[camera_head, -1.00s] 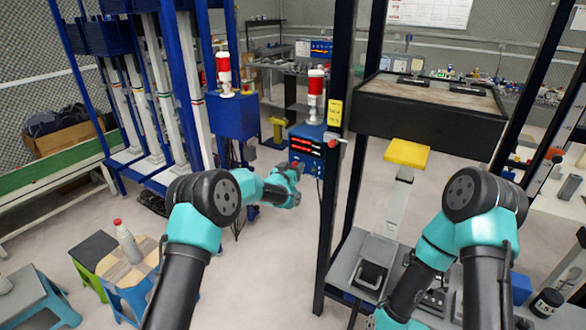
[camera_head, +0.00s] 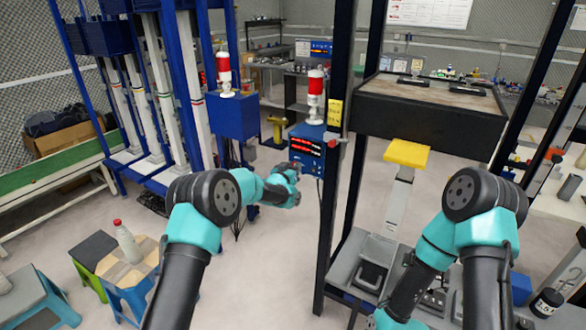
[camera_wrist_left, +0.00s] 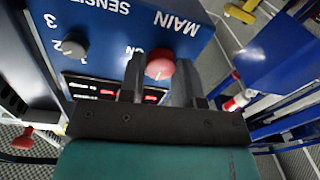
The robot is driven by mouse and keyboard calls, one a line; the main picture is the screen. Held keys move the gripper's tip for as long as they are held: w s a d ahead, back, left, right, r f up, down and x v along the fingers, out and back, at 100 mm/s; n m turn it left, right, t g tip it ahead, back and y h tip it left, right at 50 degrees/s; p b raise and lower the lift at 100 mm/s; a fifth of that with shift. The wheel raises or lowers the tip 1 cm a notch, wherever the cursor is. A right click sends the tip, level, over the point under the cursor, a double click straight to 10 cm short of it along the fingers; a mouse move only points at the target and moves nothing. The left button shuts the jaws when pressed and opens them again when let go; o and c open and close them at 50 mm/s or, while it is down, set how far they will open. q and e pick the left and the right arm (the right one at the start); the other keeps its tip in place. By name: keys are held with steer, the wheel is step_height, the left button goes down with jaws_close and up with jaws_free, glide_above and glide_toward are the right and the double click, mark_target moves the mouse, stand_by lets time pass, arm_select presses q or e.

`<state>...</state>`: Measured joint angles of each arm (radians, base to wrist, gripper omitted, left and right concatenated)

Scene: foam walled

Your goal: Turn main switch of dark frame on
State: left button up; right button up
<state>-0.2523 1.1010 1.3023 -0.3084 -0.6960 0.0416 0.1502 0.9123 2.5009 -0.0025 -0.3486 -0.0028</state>
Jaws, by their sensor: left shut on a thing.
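A blue control box (camera_head: 306,148) with red displays stands beside the black post of the dark frame (camera_head: 335,205). In the left wrist view its face (camera_wrist_left: 110,20) carries upside-down lettering, "MAIN" and "ON". The main switch, a red knob (camera_wrist_left: 160,64), sits by that lettering between the fingers of my left gripper (camera_wrist_left: 158,82), which is shut on it. In the head view my left gripper (camera_head: 294,170) is at the lower front of the box, and the knob is hidden there. My right arm reaches down out of the picture; its gripper is not seen.
A grey knob (camera_wrist_left: 74,46) marked 2 and 3 is on the same panel. A red-ended fitting (camera_head: 332,143) sticks out from the black post. A red-topped lamp (camera_head: 316,90) stands on the box. Stools (camera_head: 94,250) stand at the lower left.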

arm_select(q)
steer(key=shift+f+m+h, duration=0.1)
steer(key=shift+m+h, duration=0.25)
steer(key=shift+m, duration=4.3)
steer(key=shift+m+h, duration=0.35)
steer(key=shift+m, duration=4.3)
steer(key=o, duration=0.9)
